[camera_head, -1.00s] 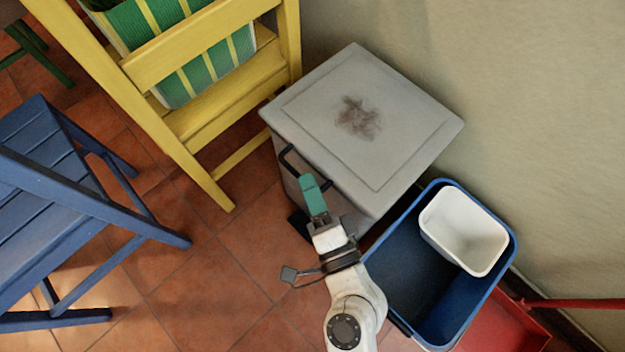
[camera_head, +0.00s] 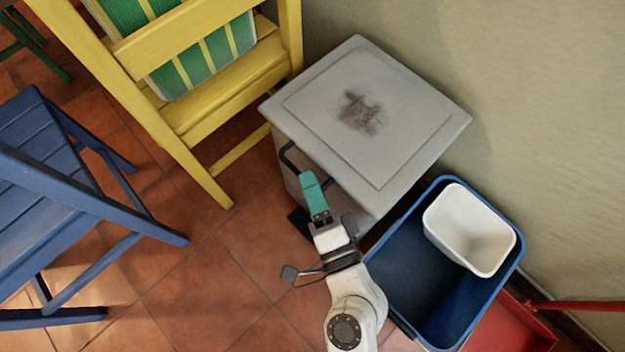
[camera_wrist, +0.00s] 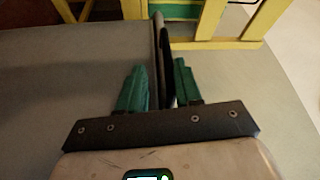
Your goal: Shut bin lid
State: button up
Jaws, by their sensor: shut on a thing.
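The grey bin (camera_head: 352,205) stands against the wall in the head view. Its square grey lid (camera_head: 410,130), with a brown stain in the middle, covers the top and looks about level. I cannot tell whether a gap is left under its edge. A dark bar handle (camera_head: 288,157) sticks out at the lid's front left edge. My gripper (camera_head: 310,183), with teal fingers, is shut on this handle. In the wrist view my gripper (camera_wrist: 160,78) has a finger on each side of the dark handle bar (camera_wrist: 158,38). The fingers hide part of the handle in the head view.
A blue tub (camera_head: 408,270) with a white container (camera_head: 470,230) inside stands close to the right of the bin. A yellow chair (camera_head: 175,140) is behind left, a blue chair (camera_head: 60,200) at left. Tiled floor (camera_head: 215,285) is clear between.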

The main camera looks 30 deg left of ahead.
jog(key=shift+s+a+f, duration=0.2)
jog(key=shift+s+f, duration=0.1)
jog(key=shift+s, duration=0.05)
jog(key=s+d+r+p, duration=0.3)
jog(key=s+r, duration=0.3)
jog(key=s+d+r+p, duration=0.3)
jog(key=s+r+p, duration=0.1)
jog(key=s+r, duration=0.2)
jog(key=shift+r, duration=0.8)
jog(key=shift+d, duration=0.1)
